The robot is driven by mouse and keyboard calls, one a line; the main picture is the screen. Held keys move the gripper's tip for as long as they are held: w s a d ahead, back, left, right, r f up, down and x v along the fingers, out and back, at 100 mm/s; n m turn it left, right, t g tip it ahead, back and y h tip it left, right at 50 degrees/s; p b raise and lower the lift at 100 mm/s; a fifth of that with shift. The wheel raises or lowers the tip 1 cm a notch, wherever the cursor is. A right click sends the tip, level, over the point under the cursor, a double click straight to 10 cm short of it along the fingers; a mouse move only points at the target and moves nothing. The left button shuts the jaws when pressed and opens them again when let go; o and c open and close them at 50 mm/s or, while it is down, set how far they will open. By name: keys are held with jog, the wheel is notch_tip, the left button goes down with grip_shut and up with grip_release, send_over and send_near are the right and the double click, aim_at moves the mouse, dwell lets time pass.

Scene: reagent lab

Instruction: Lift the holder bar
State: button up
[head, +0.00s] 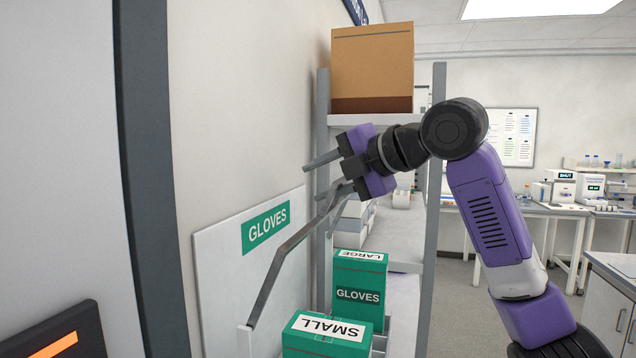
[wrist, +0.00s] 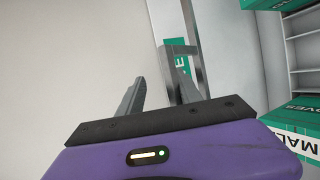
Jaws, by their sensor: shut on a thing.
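The holder bar (head: 285,252) is a thin grey metal bar in front of the white glove panel. In the head view it slopes up from its lower left end, near the small glove box, to my gripper (head: 324,180). In the wrist view the bar (wrist: 192,42) runs up from beside the right finger of my gripper (wrist: 158,76). The exact contact between fingers and bar is partly hidden.
A green small-gloves box (head: 327,336) and a large-gloves box (head: 359,282) stand below the bar. The white panel (head: 215,262) with a gloves label is on the wall. A shelf rack with a cardboard box (head: 372,62) on top stands behind my gripper.

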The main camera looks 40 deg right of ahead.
jog(key=shift+s+r+p, duration=0.3)
jog(key=shift+s+r, duration=0.8)
jog(key=shift+r, duration=0.2)
jog(key=shift+s+r+p, duration=0.3)
jog(key=shift+s+r, duration=0.75)
jog(key=shift+r, duration=0.2)
jog(key=shift+s, duration=0.1)
